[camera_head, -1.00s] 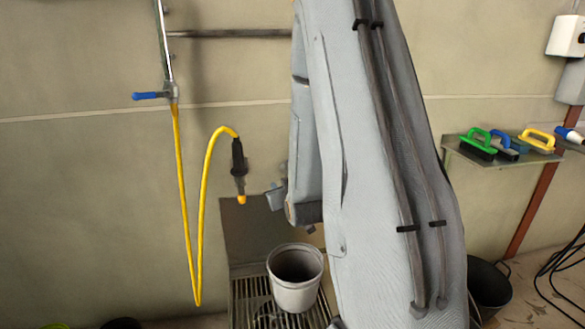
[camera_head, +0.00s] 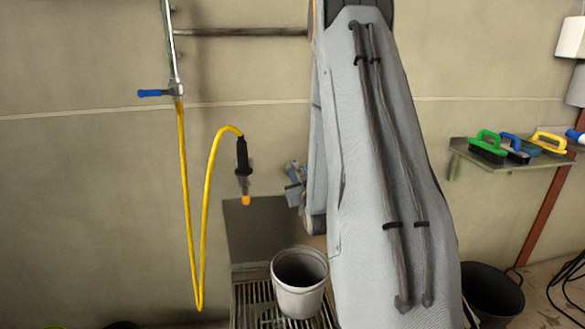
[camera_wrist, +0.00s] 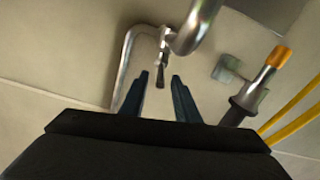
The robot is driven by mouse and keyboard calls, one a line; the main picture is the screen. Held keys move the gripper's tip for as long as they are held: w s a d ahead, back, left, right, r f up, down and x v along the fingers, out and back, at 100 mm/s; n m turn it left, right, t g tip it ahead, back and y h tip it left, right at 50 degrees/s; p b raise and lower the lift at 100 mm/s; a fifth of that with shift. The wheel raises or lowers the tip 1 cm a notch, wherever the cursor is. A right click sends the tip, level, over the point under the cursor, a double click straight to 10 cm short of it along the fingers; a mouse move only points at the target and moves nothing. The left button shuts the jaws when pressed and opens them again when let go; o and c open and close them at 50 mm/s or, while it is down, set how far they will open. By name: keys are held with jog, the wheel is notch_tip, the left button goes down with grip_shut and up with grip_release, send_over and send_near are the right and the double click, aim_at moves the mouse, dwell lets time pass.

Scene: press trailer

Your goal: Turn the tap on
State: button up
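In the wrist view, a metal tap (camera_wrist: 165,40) joins a curved pipe (camera_wrist: 126,60) on the wall. A small dark lever (camera_wrist: 160,78) hangs from it and shows between my fingertips. My gripper (camera_wrist: 160,84) is open, with one dark finger on each side of the lever; I cannot tell whether either touches it. In the head view, my gripper (camera_head: 294,186) shows small beside my arm, which hides what is behind it. Another valve with a blue lever (camera_head: 152,93) is on the upright pipe at the left, above a yellow hose.
The yellow hose (camera_head: 184,200) loops up to a black nozzle (camera_head: 242,155) with an orange tip, left of my gripper. The nozzle (camera_wrist: 258,85) is close on the right in the wrist view. A grey bucket (camera_head: 299,300) stands on a grate below. A brush shelf (camera_head: 515,160) is at right.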

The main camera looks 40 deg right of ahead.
aim_at(295, 163)
jog(key=x, duration=0.6)
jog(key=shift+w, duration=0.2)
grip_shut()
